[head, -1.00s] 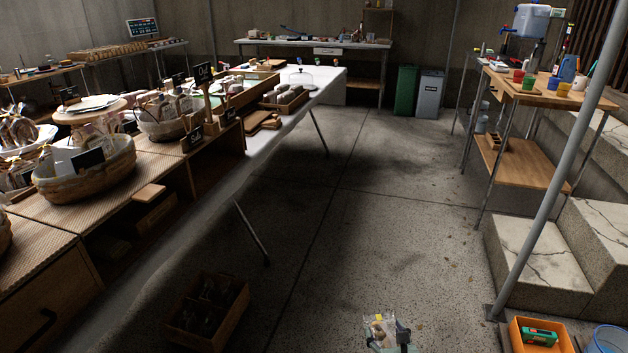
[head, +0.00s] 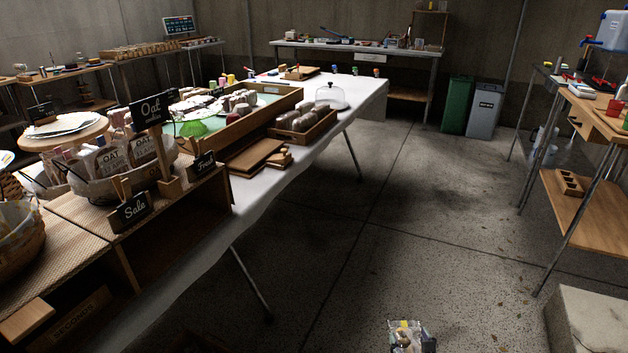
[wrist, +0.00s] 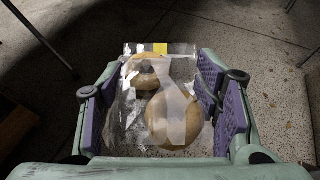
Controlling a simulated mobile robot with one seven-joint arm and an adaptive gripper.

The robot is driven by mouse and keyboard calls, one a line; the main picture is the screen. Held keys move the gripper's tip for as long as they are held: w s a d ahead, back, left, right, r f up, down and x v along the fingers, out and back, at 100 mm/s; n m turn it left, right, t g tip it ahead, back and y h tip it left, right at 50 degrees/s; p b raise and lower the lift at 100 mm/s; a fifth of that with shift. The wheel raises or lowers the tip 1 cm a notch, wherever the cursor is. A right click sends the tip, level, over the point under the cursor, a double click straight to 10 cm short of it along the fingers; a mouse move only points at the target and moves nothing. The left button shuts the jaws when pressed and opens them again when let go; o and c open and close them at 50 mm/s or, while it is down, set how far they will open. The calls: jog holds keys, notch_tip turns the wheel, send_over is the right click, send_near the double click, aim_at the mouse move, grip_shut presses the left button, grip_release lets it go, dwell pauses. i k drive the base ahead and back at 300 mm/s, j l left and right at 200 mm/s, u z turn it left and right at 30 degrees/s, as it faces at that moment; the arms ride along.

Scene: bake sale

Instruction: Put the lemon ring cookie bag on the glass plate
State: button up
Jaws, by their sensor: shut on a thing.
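My gripper (head: 411,340) is at the bottom edge of the head view, over the floor, and is shut on the lemon ring cookie bag (head: 404,334). In the wrist view the clear bag (wrist: 178,118) with ring-shaped cookies and a yellow tag on its top edge sits between the purple pads of the gripper (wrist: 163,108). A clear glass dome (head: 331,94) stands near the right edge of the white table. I cannot make out a glass plate for certain; pale plates (head: 64,125) lie on a round wooden stand at left.
The long white table (head: 300,150) holds wooden trays, boards (head: 255,158) and signs. Baskets with bags (head: 105,175) stand at left. Bins (head: 484,108) stand at the back. A wooden shelf unit (head: 572,205) and a stone block (head: 590,322) are on the right. The floor between is clear.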

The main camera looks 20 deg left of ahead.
aim_at(77, 120)
jog(key=i+l+u, duration=0.1)
jog(key=i+u, duration=0.35)
jog(key=i+l+u, duration=0.25)
jog(key=i+u, duration=0.2)
jog(key=k, duration=0.05)
